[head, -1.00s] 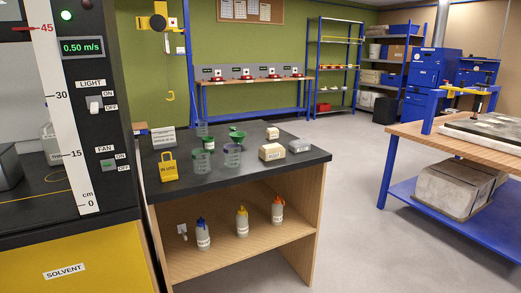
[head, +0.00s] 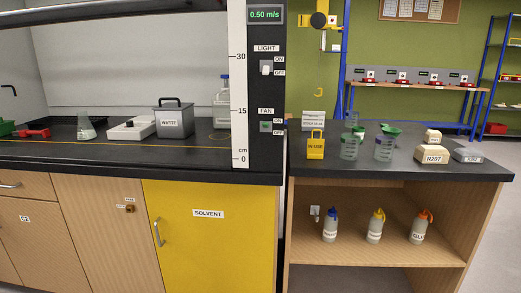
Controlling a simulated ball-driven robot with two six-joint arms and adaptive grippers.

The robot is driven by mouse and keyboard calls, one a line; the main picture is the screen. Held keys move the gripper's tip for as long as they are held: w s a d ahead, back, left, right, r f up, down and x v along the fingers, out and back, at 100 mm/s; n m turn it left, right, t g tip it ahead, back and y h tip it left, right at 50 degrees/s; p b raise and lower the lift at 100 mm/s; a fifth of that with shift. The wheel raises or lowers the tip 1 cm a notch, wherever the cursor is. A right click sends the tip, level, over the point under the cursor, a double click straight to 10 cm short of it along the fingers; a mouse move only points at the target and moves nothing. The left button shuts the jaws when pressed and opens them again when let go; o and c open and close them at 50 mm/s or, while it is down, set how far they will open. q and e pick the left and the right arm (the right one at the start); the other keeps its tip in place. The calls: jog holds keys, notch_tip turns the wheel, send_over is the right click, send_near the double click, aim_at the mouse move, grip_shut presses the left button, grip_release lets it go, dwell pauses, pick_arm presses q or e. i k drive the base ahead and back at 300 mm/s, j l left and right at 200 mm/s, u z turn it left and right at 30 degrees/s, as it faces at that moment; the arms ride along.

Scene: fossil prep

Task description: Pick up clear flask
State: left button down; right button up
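A clear conical flask (head: 86,127) stands upright on the black worktop inside the fume hood, left of a white device. It is small in the head view, with pale, perhaps greenish contents near its base. Neither of my grippers shows in the head view.
In the hood are a red object (head: 34,133), a white device (head: 131,128), a grey WASTE box (head: 174,121) and a bottle (head: 222,112). The hood's control post (head: 265,90) stands right of them. Beakers (head: 349,147) and labelled boxes (head: 432,154) occupy the side bench (head: 400,172).

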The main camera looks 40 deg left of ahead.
aim_at(86, 131)
jog(key=u, duration=2.35)
jog(key=i+j+z, duration=0.15)
jog(key=i+j, duration=1.1)
jog(key=i, duration=0.15)
